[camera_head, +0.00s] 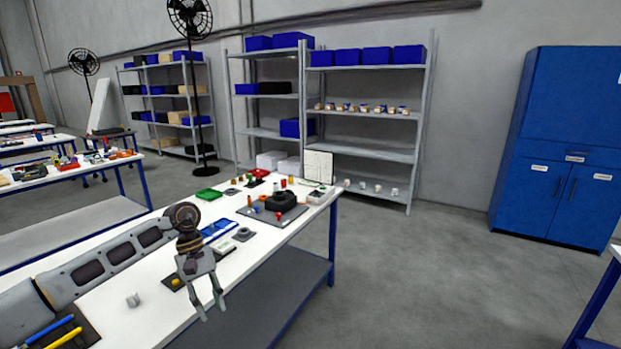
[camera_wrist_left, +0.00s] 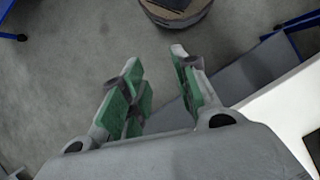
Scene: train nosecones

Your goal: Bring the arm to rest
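My left arm comes in from the left in the head view and reaches over the white workbench (camera_head: 150,300). My left gripper (camera_head: 212,306) points down near the bench's front edge. Its two fingers are apart with nothing between them. In the left wrist view the gripper's green-padded fingers (camera_wrist_left: 162,85) are also spread, with grey floor beyond them and the bench edge at the right. My right gripper is in neither view.
Small parts, a green tray (camera_head: 208,194) and a dark fixture (camera_head: 280,201) occupy the bench's far end. Shelves (camera_head: 370,110) and a blue cabinet (camera_head: 562,150) stand behind. The floor right of the bench is clear.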

